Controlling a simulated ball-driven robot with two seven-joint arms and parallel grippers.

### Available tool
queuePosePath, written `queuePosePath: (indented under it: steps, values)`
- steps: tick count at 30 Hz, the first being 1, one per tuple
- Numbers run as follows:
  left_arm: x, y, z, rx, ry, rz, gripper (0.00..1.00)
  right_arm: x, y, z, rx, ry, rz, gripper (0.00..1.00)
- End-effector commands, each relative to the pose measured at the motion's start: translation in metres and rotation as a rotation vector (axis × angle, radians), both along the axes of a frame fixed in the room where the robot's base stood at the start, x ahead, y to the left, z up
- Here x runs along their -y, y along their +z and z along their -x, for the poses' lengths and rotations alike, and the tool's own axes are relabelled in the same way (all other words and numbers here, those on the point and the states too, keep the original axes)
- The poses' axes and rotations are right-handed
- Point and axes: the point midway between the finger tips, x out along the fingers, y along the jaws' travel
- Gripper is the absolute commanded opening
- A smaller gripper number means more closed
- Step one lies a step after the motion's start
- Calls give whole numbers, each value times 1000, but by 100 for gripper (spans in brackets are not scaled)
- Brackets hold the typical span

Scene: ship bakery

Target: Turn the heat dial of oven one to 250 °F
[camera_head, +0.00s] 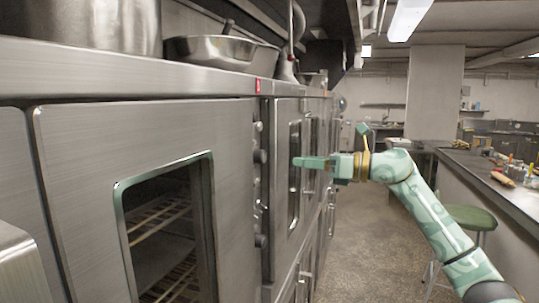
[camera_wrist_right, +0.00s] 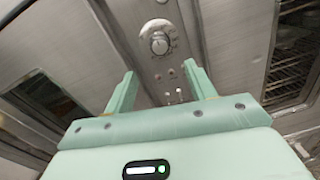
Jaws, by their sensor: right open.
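Oven one's likely front (camera_head: 60,150) fills the left of the head view, with a windowed steel door. A narrow control strip with several knobs (camera_head: 260,156) runs down its right edge, seen almost edge-on. In the right wrist view a round metal dial (camera_wrist_right: 159,43) with marks around it sits on a steel panel; the marks are too small to read. My right gripper (camera_head: 300,162) is open and empty, to the right of the strip. In the wrist view its fingertips (camera_wrist_right: 159,74) point toward the panel, with the dial beyond them, apart from both. My left gripper is not in view.
A red label (camera_head: 258,85) marks the ledge above the strip. Metal pans (camera_head: 222,52) stand on top. More ovens (camera_head: 290,150) continue behind. Small buttons (camera_wrist_right: 172,74) sit below the dial. The aisle floor (camera_head: 365,240) is clear; a stool (camera_head: 470,216) and counter (camera_head: 500,190) stand at right.

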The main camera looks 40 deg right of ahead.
Motion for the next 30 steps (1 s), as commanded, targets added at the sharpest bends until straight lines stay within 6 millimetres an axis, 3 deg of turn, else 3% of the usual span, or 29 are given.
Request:
queuePosePath:
  steps: [12, 18, 26, 30]
  values:
    - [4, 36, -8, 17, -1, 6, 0, -36, 4, -77, 3, 0, -9, 55]
    - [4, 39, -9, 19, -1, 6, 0, -43, 1, -93, 1, -1, -5, 55]
    - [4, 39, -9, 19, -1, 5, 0, -43, -1, -94, -1, -2, -4, 55]
    - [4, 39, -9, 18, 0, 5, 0, -43, -1, -94, -2, -2, -5, 22]
